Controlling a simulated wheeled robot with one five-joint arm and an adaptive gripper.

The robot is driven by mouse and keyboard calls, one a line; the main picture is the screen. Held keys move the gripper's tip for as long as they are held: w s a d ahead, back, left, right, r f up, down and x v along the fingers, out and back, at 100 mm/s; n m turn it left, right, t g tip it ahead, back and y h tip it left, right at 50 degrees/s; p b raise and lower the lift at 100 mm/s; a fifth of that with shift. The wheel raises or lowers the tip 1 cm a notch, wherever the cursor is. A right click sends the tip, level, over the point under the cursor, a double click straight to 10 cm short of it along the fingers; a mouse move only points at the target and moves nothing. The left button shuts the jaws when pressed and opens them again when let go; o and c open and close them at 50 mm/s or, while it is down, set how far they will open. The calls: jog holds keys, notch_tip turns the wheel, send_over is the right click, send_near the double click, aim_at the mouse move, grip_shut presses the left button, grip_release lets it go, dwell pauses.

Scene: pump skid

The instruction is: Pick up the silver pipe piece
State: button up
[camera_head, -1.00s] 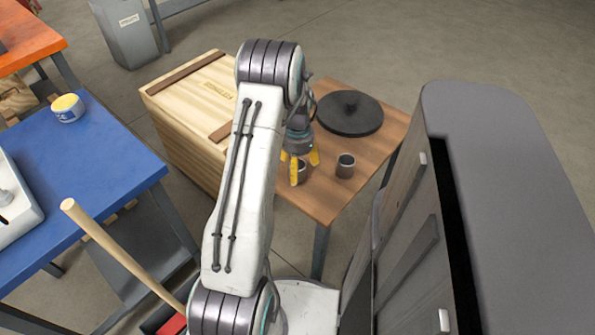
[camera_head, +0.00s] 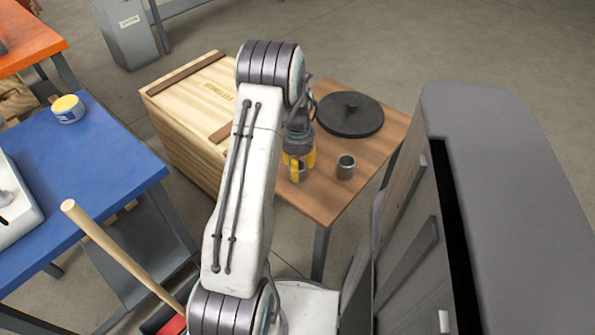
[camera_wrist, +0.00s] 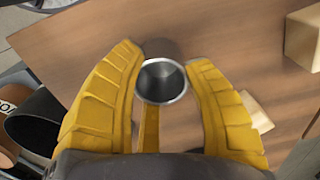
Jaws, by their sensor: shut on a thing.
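A short hollow silver pipe piece (camera_wrist: 162,84) stands between the yellow fingers of my gripper (camera_wrist: 165,70) in the wrist view, its round rim facing the camera. My gripper (camera_head: 300,162) is shut on it, with fingers on either side. In the head view the held pipe piece (camera_head: 299,175) is partly hidden by the fingers and appears at the brown table (camera_head: 325,202); I cannot tell whether it touches the top. A second, similar grey cup-like pipe piece (camera_head: 346,167) stands upright just to the right, apart from the gripper.
A dark round disc (camera_head: 350,114) lies at the table's back. A wooden crate (camera_head: 190,100) stands close left of the table. A grey cabinet-like body (camera_head: 500,180) rises at the right. A blue table (camera_head: 105,165) is at the left. Wooden blocks (camera_wrist: 304,42) show in the wrist view.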

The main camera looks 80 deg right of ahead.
jog(key=shift+r, duration=0.15)
jog(key=shift+r, duration=0.6)
jog(key=r, duration=0.2)
jog(key=r+p, duration=0.1)
jog(key=shift+w+d+r, duration=0.1)
jog(key=shift+w+d, duration=0.15)
jog(key=shift+d, duration=0.05)
jog(key=w+d+r+p, duration=0.2)
jog(key=w+d+r, duration=0.4)
jog(key=w+d, duration=0.1)
jog(key=shift+w+d+r, duration=0.15)
jog(key=shift+d, duration=0.4)
